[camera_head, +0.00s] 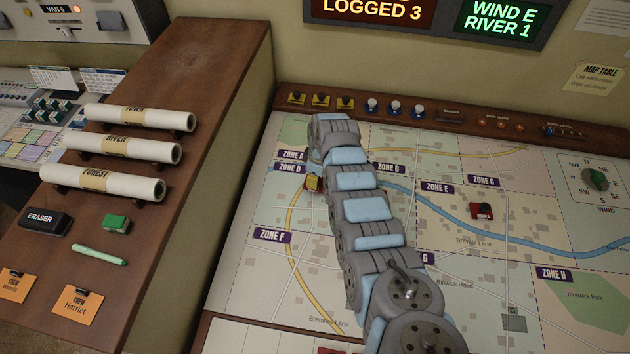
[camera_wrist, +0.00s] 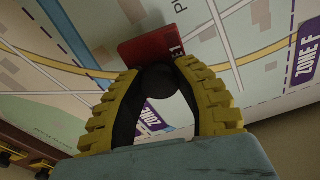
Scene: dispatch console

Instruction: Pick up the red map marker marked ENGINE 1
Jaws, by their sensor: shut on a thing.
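A red map marker (camera_wrist: 152,48) shows in the wrist view, with the end of its label reading "E 1"; the rest of the label is hidden. A round dark knob (camera_wrist: 158,82) sits between the yellow ridged fingers of my gripper (camera_wrist: 159,72), which are shut on the marker. In the head view my gripper (camera_head: 312,184) is mostly hidden behind my arm, beside the ZONE D label, with a bit of yellow and red showing. I cannot tell whether the marker touches the map.
Another red marker (camera_head: 481,211) stands on the map table (camera_head: 450,165) below ZONE E. Yellow markers (camera_head: 297,98) and blue markers (camera_head: 395,108) line the back ledge. A side desk holds rolled maps (camera_head: 122,148), an eraser (camera_head: 44,220) and a green pen (camera_head: 99,254).

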